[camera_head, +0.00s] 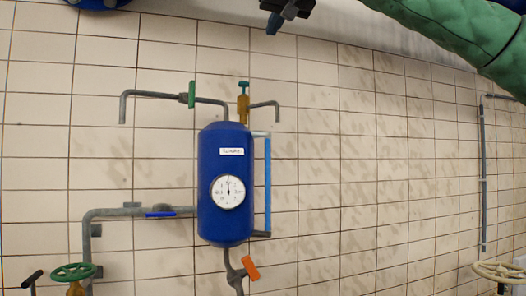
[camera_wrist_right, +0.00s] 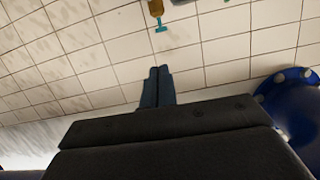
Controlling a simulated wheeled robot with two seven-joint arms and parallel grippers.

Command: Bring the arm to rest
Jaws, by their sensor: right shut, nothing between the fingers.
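My right gripper (camera_head: 273,22) shows at the top edge of the head view, dark, with its fingers pointing down. In the right wrist view its two blue-grey fingers (camera_wrist_right: 157,86) lie side by side, shut and empty. It is in front of the tiled wall, up and to the right of the blue tank (camera_head: 225,185), and appears to touch nothing. My right arm (camera_head: 450,25), in a green padded cover, comes in from the upper right. My left gripper is in neither view.
The tank carries a round gauge (camera_head: 228,191), a brass valve (camera_head: 243,105) and grey pipes (camera_head: 150,212). An orange handle (camera_head: 250,268) sits below. Handwheels stand at lower left (camera_head: 73,272) and lower right (camera_head: 498,272). A blue bolted flange (camera_wrist_right: 285,100) is beside the gripper in the wrist view.

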